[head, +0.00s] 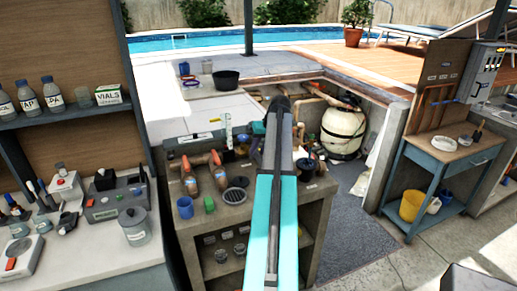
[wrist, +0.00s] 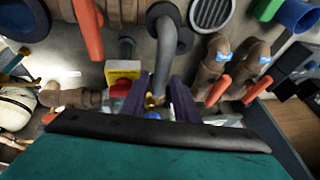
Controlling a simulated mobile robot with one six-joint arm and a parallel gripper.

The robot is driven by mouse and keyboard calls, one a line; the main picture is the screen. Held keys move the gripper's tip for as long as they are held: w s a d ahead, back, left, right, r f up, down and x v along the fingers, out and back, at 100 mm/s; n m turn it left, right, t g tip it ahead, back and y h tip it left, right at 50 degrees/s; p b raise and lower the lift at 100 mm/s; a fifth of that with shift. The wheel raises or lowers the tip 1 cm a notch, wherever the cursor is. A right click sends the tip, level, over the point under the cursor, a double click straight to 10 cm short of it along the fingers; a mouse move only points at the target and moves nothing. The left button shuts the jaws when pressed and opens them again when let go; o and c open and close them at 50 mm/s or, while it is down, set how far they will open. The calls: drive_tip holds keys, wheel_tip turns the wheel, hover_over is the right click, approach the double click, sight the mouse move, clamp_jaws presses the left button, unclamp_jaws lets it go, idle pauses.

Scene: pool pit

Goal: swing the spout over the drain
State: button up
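The spout (wrist: 163,62) is a grey bent tube with a dark rounded upper part, in the middle of the wrist view. The drain (wrist: 211,10) is a round slotted grate at the top of that view, right of the spout and apart from it. In the head view the drain (head: 238,182) shows on the bench top, left of my teal arm. My gripper (wrist: 160,82) has two dark purple fingers, one on each side of the spout's lower part. They stand apart, with no clear contact visible.
Brown pipe elbows (wrist: 214,58) with orange handles stand right of the spout. A blue cup (head: 185,207) and a green cup (head: 209,204) stand near the bench's front edge.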

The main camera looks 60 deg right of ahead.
drive_tip(key=shift+w+f, duration=0.25)
drive_tip(key=shift+f, duration=0.35)
